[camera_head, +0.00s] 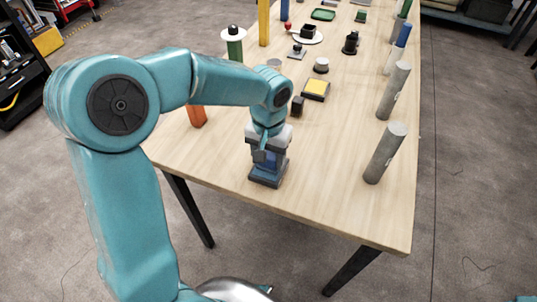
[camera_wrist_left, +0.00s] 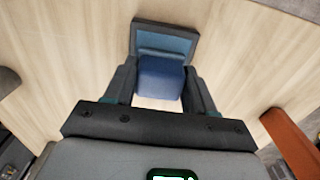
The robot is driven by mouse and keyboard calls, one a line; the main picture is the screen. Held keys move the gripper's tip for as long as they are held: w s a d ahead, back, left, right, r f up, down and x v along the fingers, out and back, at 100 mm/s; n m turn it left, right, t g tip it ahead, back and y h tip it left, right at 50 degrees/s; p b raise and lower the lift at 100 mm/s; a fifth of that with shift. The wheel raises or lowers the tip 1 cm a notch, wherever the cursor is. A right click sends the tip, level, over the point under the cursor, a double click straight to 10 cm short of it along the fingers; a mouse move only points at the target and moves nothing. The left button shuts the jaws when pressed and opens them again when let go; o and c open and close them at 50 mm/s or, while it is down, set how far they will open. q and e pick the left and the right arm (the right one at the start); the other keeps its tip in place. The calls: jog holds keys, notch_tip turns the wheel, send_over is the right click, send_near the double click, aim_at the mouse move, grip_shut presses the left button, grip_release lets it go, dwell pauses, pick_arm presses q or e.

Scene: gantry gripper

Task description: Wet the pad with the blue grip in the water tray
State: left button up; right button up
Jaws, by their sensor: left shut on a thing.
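My left gripper (camera_head: 267,157) points down near the table's front left edge and is shut on the blue grip (camera_wrist_left: 160,78) of the pad. The grip is a plain blue block between the two dark fingers in the left wrist view. A dark-rimmed tray with a blue inside (camera_wrist_left: 165,24), seemingly the water tray, lies right at the grip; its dark edge also shows under the gripper in the head view (camera_head: 266,182). The pad's underside is hidden, and I cannot tell whether it touches the tray's inside. My right gripper is not in view.
A dark tray with a yellow inside (camera_head: 316,88) and a small black block (camera_head: 298,106) lie farther back. Grey cylinders (camera_head: 386,153) stand along the right edge. An orange block (camera_head: 197,115) stands at the left edge. The front right of the table (camera_head: 330,205) is clear.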

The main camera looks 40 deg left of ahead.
pick_arm(q)
jog(key=shift+r+p, duration=2.75)
jog(key=shift+r, duration=0.75)
jog(key=shift+f, duration=0.1)
